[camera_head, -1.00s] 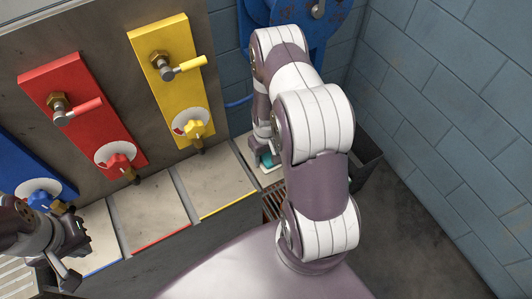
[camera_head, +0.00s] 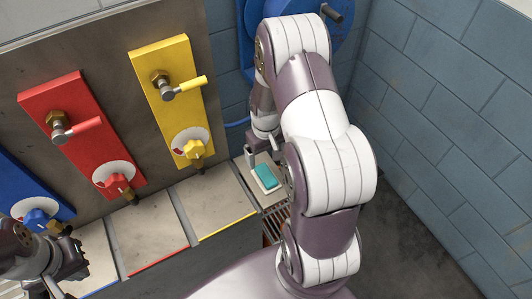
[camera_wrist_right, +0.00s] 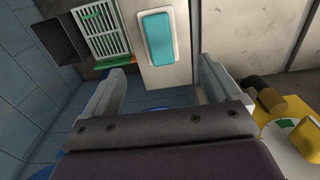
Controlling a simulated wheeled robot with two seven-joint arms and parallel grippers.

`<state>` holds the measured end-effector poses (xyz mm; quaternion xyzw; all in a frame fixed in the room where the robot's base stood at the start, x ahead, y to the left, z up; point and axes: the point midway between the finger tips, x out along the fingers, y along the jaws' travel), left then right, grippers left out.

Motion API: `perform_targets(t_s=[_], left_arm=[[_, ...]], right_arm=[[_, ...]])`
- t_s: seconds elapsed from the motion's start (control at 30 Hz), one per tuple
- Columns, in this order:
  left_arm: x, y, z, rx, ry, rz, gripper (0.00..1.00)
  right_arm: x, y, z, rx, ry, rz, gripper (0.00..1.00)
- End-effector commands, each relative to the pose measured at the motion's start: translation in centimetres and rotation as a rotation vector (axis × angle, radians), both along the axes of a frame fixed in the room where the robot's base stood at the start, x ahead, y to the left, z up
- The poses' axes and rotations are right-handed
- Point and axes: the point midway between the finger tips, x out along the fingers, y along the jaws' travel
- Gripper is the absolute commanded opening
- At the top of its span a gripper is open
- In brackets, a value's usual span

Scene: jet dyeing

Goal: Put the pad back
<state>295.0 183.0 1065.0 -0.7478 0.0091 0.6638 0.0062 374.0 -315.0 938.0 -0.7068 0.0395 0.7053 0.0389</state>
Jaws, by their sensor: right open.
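The teal pad (camera_head: 266,176) lies flat on a small white dish (camera_head: 276,187) on the ledge at the right end of the counter. In the right wrist view the pad (camera_wrist_right: 158,38) lies inside the rim of the white dish (camera_wrist_right: 175,22). My right gripper (camera_head: 262,150) is open and empty just behind the pad, apart from it. Its two spread fingers (camera_wrist_right: 161,78) also show in the right wrist view, with the pad beyond them. My left gripper (camera_head: 66,272) is at the lower left, partly cut off and dark; its jaw opening is unclear.
Blue, red (camera_head: 84,130) and yellow (camera_head: 175,95) valve panels stand along the back. Pale counter tiles (camera_head: 215,200) lie before them. A slatted grate (camera_wrist_right: 103,27) and dark bin (camera_wrist_right: 62,37) are beside the dish. A blue brick wall (camera_head: 450,90) closes the right side.

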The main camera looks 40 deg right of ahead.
Motion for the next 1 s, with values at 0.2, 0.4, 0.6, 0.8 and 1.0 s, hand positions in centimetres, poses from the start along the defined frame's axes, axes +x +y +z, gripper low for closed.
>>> perform_targets(t_s=[0.2, 0.4, 0.6, 0.8, 1.0], left_arm=[[0.0, 0.0, -0.1, 0.0, 0.0, 0.0, 0.0], [0.0, 0.0, -0.1, 0.0, 0.0, 0.0, 0.0], [0.0, 0.0, -0.1, 0.0, 0.0, 0.0, 0.0], [0.0, 0.0, -0.1, 0.0, 0.0, 0.0, 0.0], [0.0, 0.0, -0.1, 0.0, 0.0, 0.0, 0.0]], right_arm=[[-0.8, 5.3, 6.4, -0.011, -0.045, 0.057, 0.91], [-6.3, 12.3, 12.0, -0.006, -0.109, 0.125, 0.91], [-8.0, 13.4, 12.7, -0.002, -0.118, 0.133, 0.91], [-8.0, 13.3, 12.7, -0.002, -0.117, 0.132, 0.91], [-8.0, 13.3, 12.7, -0.002, -0.117, 0.132, 0.91]])
